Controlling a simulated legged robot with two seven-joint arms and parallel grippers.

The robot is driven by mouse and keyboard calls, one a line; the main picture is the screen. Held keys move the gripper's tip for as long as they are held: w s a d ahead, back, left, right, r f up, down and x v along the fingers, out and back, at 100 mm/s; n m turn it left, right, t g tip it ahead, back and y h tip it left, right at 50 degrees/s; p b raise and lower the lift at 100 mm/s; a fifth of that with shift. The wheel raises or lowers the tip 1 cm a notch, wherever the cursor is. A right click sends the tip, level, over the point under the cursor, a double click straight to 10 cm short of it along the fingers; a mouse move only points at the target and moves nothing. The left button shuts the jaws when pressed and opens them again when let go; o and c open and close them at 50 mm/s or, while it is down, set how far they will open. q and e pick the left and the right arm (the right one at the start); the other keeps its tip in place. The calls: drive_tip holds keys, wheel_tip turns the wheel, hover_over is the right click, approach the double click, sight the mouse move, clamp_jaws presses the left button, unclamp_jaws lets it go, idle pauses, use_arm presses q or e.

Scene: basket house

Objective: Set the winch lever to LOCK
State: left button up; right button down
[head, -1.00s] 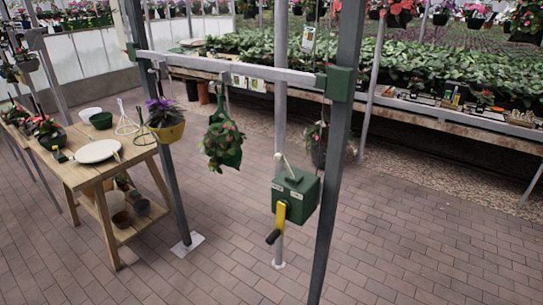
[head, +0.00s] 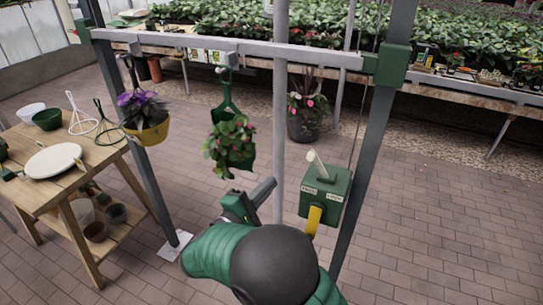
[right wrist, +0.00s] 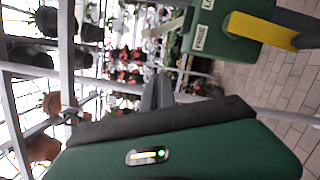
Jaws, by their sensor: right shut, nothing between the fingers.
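The winch is a green box (head: 325,190) on the grey post, right of centre in the head view. Its front has two small white labels; the left one seems to read FREE, the right one LOCK. The yellow lever (head: 314,219) hangs down from the front; its lower end is hidden behind my arm. In the right wrist view the box (right wrist: 222,45) and the yellow lever (right wrist: 262,31) with its black grip (right wrist: 307,41) are at the upper right. My right gripper (head: 268,187) is shut and empty, left of the box and apart from it. My left gripper is out of view.
A grey post (head: 279,120) stands between my gripper and the winch. A hanging plant (head: 230,145) is close behind my gripper. A thick dark upright (head: 365,180) is right of the box. A wooden table (head: 85,175) stands left. The paving at right is clear.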

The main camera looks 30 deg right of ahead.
sight(319, 169)
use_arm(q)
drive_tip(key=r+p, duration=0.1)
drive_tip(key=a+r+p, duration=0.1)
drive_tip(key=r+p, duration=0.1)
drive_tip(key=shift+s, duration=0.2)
use_arm(e)
drive_tip(key=w+d+r, duration=0.2)
drive_tip(key=d+r, duration=0.1)
drive_tip(key=d, duration=0.6)
drive_tip(key=shift+d, duration=0.25)
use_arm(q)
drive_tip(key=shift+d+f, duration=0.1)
